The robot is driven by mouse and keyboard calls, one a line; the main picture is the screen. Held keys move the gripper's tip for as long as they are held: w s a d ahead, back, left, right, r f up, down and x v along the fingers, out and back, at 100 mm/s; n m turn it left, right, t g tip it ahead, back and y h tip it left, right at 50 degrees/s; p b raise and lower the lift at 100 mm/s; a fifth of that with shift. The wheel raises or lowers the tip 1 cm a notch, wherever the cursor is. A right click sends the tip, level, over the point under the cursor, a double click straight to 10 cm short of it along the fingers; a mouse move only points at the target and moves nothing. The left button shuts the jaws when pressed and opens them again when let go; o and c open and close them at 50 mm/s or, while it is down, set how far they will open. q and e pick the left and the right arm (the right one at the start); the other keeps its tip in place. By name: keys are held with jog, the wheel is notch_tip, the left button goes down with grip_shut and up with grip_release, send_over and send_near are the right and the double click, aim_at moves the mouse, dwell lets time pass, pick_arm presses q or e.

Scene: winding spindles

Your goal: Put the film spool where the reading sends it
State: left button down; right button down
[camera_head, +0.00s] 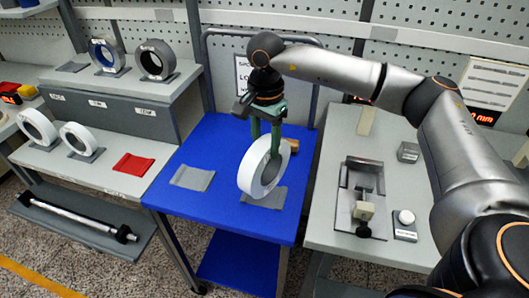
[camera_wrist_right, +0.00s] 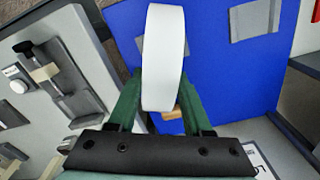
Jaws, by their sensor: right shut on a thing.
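The white film spool (camera_head: 246,172) is an upright ring over the blue cart top (camera_head: 220,145). My right gripper (camera_head: 266,143) is shut on its upper rim from above. In the right wrist view the spool (camera_wrist_right: 163,50) sits between the green fingers (camera_wrist_right: 160,105). Its lower edge is at a grey pad (camera_head: 268,198); I cannot tell whether it touches. A red-lit display (camera_head: 483,117) at the right ends in "mm", but its number is partly hidden by my arm. My left gripper is not in view.
A second grey pad (camera_head: 192,178) on the cart is empty. At the left are two white rings (camera_head: 37,128), two darker-cored spools (camera_head: 155,60) on a labelled shelf, a red pad (camera_head: 133,165) and a spindle bar (camera_head: 75,218). A fixture (camera_head: 345,215) stands on the right bench.

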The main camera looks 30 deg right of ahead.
jog(key=shift+w+f, duration=0.2)
jog(key=shift+w, duration=0.05)
jog(key=f, duration=0.3)
jog(key=shift+w+d+f+p, duration=0.1)
jog(key=shift+w+d+p, duration=0.1)
jog(key=shift+p, duration=0.1)
jog(key=shift+a+f, duration=0.1)
jog(key=shift+f, duration=0.1)
jog(key=shift+f, duration=0.2)
jog(key=shift+c, duration=1.6)
grip_release()
jog(key=shift+r, duration=0.15)
